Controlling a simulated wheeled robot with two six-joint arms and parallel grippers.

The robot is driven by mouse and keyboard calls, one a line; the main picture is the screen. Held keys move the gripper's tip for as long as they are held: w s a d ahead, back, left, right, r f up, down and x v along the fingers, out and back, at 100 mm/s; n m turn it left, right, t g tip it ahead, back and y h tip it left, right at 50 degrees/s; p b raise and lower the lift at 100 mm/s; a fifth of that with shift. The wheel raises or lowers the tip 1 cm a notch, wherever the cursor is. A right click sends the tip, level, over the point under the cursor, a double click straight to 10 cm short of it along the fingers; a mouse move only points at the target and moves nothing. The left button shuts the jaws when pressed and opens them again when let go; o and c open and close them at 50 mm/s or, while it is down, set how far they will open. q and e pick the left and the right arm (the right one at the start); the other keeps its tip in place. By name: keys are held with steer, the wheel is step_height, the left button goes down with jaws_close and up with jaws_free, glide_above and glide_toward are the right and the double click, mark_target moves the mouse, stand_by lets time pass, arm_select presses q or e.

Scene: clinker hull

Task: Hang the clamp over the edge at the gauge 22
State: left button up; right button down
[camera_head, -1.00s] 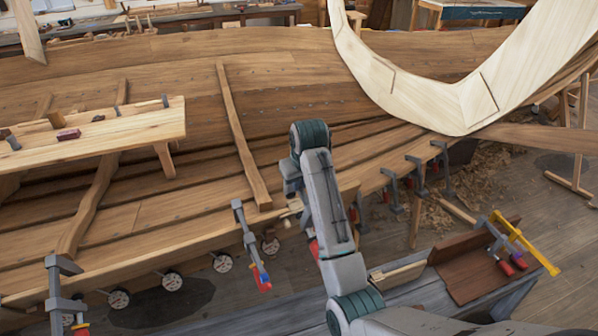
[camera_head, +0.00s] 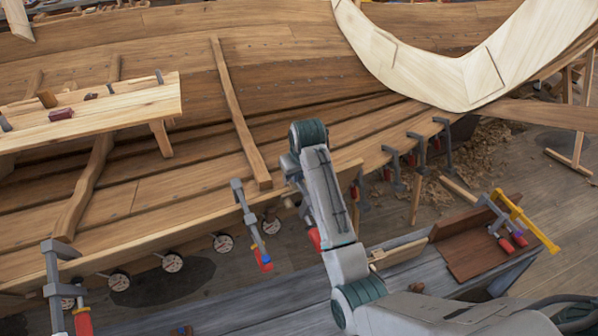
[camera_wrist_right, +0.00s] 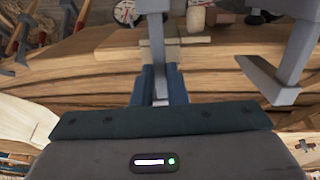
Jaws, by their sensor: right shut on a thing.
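The right gripper (camera_wrist_right: 160,88) is shut on a grey clamp (camera_wrist_right: 157,50), seen at the middle of the right wrist view. In the head view my forearm hides most of this clamp; its red handle (camera_head: 314,239) shows beside the forearm, near the hull's plank edge (camera_head: 190,231). I cannot tell whether the clamp touches the edge. Round dial gauges (camera_head: 223,243) hang in a row below that edge; one also shows at the top of the right wrist view (camera_wrist_right: 125,12). Their numbers are too small to read. My left gripper is out of view.
A clamp with a red and blue handle (camera_head: 250,222) hangs on the edge left of my forearm. Another clamp (camera_head: 55,285) hangs at far left, and several (camera_head: 416,155) hang to the right. A grey bench (camera_head: 408,283) with a brown tray (camera_head: 470,256) stands in front.

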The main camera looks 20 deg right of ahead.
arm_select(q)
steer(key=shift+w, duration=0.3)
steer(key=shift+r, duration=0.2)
arm_select(e)
steer(key=shift+w+f, duration=0.1)
steer(key=shift+f, duration=0.05)
arm_select(q)
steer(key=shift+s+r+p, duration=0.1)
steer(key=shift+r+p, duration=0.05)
steer(key=shift+p, duration=0.15)
arm_select(e)
steer(key=shift+s+f, duration=0.15)
steer(key=shift+s, duration=0.15)
steer(key=c, duration=1.4)
jaws_free()
steer(key=shift+o, duration=0.2)
steer(key=shift+s+f, duration=0.1)
steer(key=shift+f, duration=0.05)
